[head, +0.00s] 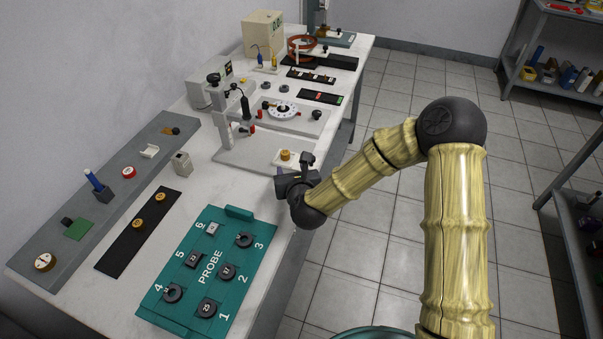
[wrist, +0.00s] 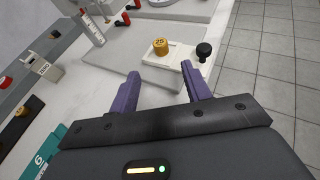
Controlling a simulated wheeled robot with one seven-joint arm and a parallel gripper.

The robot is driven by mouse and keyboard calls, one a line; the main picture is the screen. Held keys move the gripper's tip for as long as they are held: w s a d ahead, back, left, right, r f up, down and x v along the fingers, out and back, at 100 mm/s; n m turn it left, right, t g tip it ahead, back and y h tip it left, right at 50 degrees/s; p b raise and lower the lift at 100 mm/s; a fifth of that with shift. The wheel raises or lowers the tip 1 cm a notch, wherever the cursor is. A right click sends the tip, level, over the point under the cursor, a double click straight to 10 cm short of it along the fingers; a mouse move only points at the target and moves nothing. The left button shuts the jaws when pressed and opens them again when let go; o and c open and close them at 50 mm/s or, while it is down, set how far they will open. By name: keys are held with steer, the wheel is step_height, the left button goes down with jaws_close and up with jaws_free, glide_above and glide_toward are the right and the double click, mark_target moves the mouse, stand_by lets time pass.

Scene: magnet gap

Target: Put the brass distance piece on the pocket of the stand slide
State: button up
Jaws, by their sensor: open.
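A brass distance piece (wrist: 160,46) stands upright on the white stand slide (wrist: 179,59), which has a black knob at its right end. In the head view the brass piece (head: 285,155) shows on the slide at the front right of the grey stand plate. I cannot tell how deep it sits in the pocket. My gripper (wrist: 158,82) is open and empty, its two purple fingers apart and pointing toward the slide. The brass piece lies beyond the fingertips, not between them.
Two more brass pieces (head: 160,197) lie on a black strip (head: 120,250) at the left. A teal PROBE tray (head: 190,262) with dark round parts is in front. The stand's column (head: 226,130) rises behind the slide. Tiled floor (head: 400,250) lies right of the bench.

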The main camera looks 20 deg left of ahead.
steer(key=shift+d+r+n+g, duration=0.1)
steer(key=shift+d+n+g, duration=0.3)
steer(key=shift+n, duration=0.7)
steer(key=s+d+r+n+g+h, duration=0.2)
steer(key=s+d+n, duration=0.4)
steer(key=d+n, duration=0.3)
steer(key=s+d+r+n+g+h, duration=0.2)
steer(key=s+d+n+g, duration=0.2)
steer(key=d+n, duration=0.6)
steer(key=s+d+r+n+g+h, duration=0.2)
steer(key=s+d+n, duration=0.6)
steer(key=d, duration=0.6)
steer(key=shift+s+n+g, duration=0.3)
steer(key=shift+n+g, duration=0.1)
steer(key=shift+n, duration=0.3)
steer(key=shift+r, duration=0.1)
steer(key=shift+c, duration=0.2)
